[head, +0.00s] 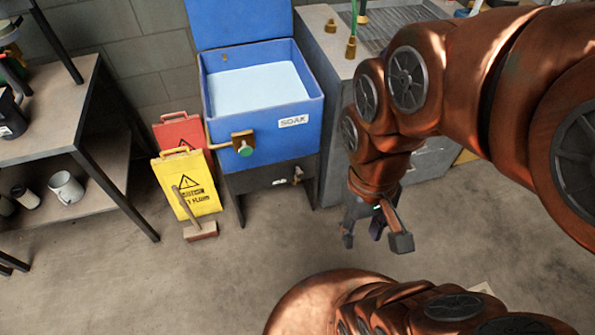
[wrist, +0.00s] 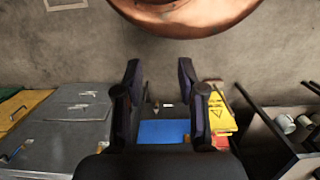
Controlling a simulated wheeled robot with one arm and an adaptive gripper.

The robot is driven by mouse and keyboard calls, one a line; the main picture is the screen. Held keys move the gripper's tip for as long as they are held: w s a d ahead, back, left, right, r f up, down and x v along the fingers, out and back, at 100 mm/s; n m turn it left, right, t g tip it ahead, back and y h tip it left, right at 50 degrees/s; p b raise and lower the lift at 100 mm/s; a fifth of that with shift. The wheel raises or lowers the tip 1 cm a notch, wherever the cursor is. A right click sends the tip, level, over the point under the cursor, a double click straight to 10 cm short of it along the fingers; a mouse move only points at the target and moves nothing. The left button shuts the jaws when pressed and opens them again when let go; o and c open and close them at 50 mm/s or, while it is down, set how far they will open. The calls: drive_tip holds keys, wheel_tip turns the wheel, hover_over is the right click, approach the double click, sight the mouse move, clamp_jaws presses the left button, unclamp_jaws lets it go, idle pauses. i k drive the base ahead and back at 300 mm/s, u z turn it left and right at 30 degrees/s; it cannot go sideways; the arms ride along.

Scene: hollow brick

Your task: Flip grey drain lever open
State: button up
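A blue tank (head: 262,112) marked SOAK, with its lid raised and pale liquid inside, stands on a dark base. A small drain fitting (head: 297,174) sticks out of the base's front, right of a small white label; its lever is too small to make out clearly. In the wrist view the fitting (wrist: 155,104) shows small between the fingers, above the blue tank (wrist: 165,132). My gripper (head: 374,239) hangs over the floor, right of and in front of the fitting, apart from it. Its fingers are spread and empty; they also show in the wrist view (wrist: 158,72).
A yellow sign (head: 187,184), a red sign (head: 182,131) and a brush (head: 199,229) stand left of the base. A grey cabinet (head: 432,160) is at right. Floor in front is clear.

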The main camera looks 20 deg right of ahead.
sight(299, 174)
drive_tip(key=z, duration=0.9)
drive_tip(key=i, duration=0.65)
drive_tip(key=u, duration=2.15)
